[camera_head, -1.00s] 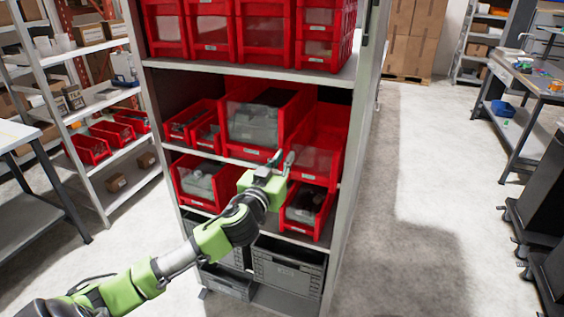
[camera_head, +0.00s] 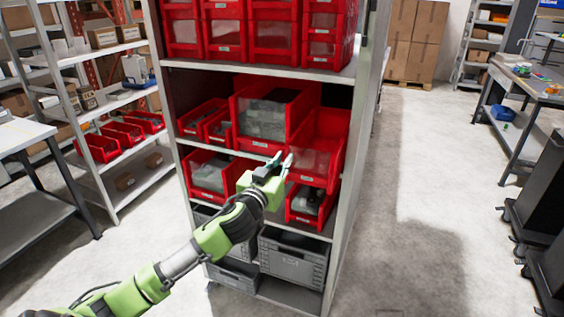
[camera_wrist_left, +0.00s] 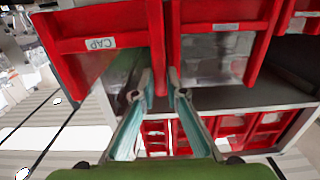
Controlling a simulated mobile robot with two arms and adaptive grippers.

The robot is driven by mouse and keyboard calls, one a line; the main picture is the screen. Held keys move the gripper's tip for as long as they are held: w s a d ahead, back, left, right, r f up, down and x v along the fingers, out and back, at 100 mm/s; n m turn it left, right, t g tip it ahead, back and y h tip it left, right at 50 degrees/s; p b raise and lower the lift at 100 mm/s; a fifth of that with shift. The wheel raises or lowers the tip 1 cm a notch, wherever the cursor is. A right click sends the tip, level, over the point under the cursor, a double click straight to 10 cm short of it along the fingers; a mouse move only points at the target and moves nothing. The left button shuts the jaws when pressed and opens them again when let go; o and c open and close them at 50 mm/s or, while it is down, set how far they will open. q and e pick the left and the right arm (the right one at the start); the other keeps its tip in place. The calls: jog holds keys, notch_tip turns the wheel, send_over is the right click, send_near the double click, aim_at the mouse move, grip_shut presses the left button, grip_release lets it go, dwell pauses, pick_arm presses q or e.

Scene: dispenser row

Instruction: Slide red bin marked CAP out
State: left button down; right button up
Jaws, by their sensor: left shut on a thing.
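The red CAP bin (camera_head: 317,160) is at the right end of the shelf's middle row, its front jutting past the shelf edge and partly over the bin below. Its label shows in the left wrist view (camera_wrist_left: 100,44), where the picture seems upside down. My left gripper (camera_head: 284,164) is at the front left of this bin. In the wrist view its fingers (camera_wrist_left: 160,85) are shut on the bin's side wall near the front. The contact itself is partly hidden in the head view. My right gripper is not in view.
A larger red bin (camera_head: 265,125) with grey contents stands just left. A smaller red bin (camera_head: 311,207) sits below, with grey crates (camera_head: 292,262) under it. The shelf's right post (camera_head: 352,170) is close beside the CAP bin. The floor (camera_head: 430,220) to the right is clear.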

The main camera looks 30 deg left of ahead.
pick_arm(q)
jog(key=c, duration=2)
grip_release()
jog(key=shift+w+f, duration=0.1)
jog(key=shift+o, duration=0.2)
jog(key=s+d, duration=0.2)
jog(key=s, duration=1)
jog(key=shift+w+d, duration=0.1)
